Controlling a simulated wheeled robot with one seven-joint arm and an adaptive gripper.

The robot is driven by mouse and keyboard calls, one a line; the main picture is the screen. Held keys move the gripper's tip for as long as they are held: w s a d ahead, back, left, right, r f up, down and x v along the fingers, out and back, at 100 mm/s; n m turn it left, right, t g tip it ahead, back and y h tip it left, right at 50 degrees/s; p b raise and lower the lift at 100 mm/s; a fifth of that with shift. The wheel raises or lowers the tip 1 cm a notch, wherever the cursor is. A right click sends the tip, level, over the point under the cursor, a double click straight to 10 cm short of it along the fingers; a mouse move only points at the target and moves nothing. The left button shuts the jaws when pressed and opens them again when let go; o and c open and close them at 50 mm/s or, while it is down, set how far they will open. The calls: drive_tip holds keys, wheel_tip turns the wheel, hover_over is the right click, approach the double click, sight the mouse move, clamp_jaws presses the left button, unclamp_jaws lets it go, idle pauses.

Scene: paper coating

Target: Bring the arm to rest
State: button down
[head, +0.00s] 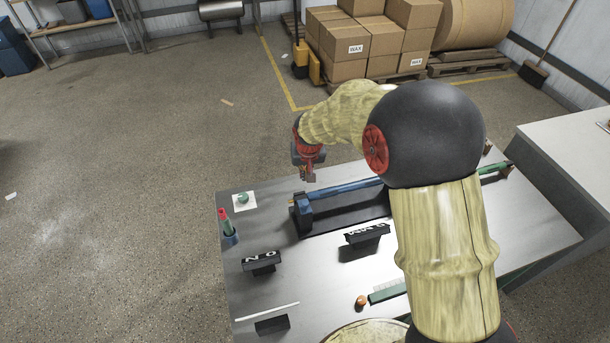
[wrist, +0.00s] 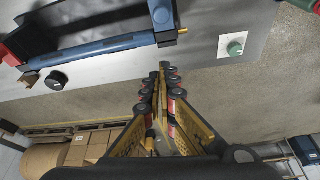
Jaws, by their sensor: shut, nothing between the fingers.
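My gripper (head: 308,176) hangs beyond the back edge of the metal table (head: 265,215) in the head view, near the end of a blue bar on a black stand. In the wrist view my gripper (wrist: 162,72) has its fingers together with nothing between them. My arm bends over the right part of the table and hides some of it. The blue bar (head: 345,188) also shows in the wrist view (wrist: 95,48). A green knob on a white plate (head: 243,200) lies left of the gripper, apart from it.
A grey counter (head: 570,150) stands at right. Boxes (head: 345,45) are stacked behind. The floor at left is mostly clear.

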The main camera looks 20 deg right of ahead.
drive_tip(key=shift+s+r, duration=0.15)
drive_tip(key=shift+r, duration=0.1)
idle(0.4)
drive_tip(key=s+f+g, duration=0.2)
drive_tip(key=s, duration=0.3)
drive_tip(key=s+r+n+t+b, duration=0.1)
drive_tip(key=s+r, duration=0.9)
drive_tip(key=s, duration=0.4)
drive_tip(key=s+r+t+b, duration=0.2)
drive_tip(key=s+r, duration=0.8)
drive_tip(key=s, duration=0.4)
drive_tip(key=shift+a+n+t+y, duration=0.3)
drive_tip(key=shift+n, duration=0.1)
